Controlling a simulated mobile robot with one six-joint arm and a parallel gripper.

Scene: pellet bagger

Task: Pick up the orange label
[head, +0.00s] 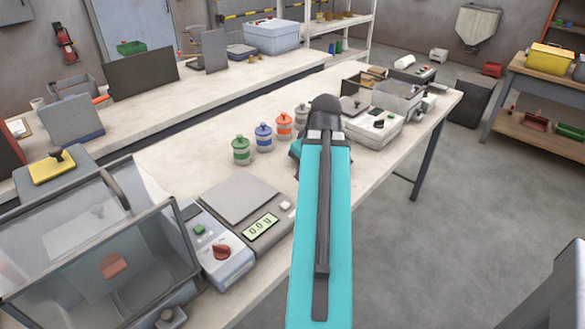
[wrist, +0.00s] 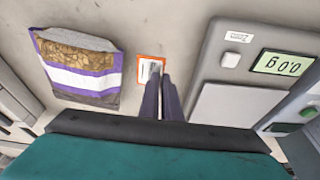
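The orange label (wrist: 142,77) is a small white card with an orange border. In the wrist view it is at upper centre against the pale tabletop, between a bag and a scale. My gripper (wrist: 160,72) has two dark purple fingers close together, their tips overlapping the right part of the label. I cannot tell whether they pinch it or only sit over it. In the head view my teal arm hides the label and the fingers.
A brown pellet bag (wrist: 78,65) with purple and white bands lies left of the label. The scale (head: 240,200), reading 0.0 g, is close on its other side. Several lidded jars (head: 263,137) stand on the bench beside my arm. A sealing machine (head: 380,110) stands beyond.

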